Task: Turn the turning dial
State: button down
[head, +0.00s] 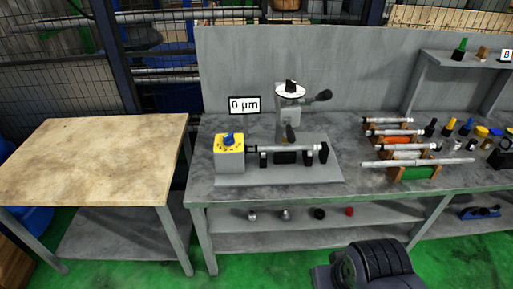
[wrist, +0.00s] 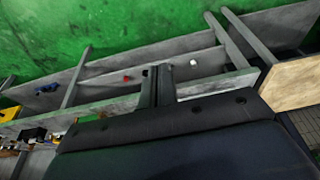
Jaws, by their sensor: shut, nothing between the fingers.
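A yellow-topped grey block (head: 229,158) with a blue knob (head: 229,138) stands at the left of the grinder fixture on the grey bench. A white round dial (head: 290,91) with a black knob on top sits on the upright column behind the fixture. I cannot tell which of the two is the turning dial. In the wrist view, my gripper (wrist: 156,78) is shut and empty, over the floor and lower shelf, apart from both knobs. Neither knob can be made out in the wrist view.
A horizontal shaft (head: 290,148) lies on the fixture, beside a "0 µm" sign (head: 244,105). Racked shafts and small coloured parts fill the bench's right side. A wooden-topped table (head: 95,155) at left is clear. Part of my arm shows at the bottom.

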aim_at(229, 139)
jog(key=i+j, duration=0.2)
jog(key=i, duration=0.5)
jog(key=i+j+u, duration=0.1)
jog(key=i, duration=0.55)
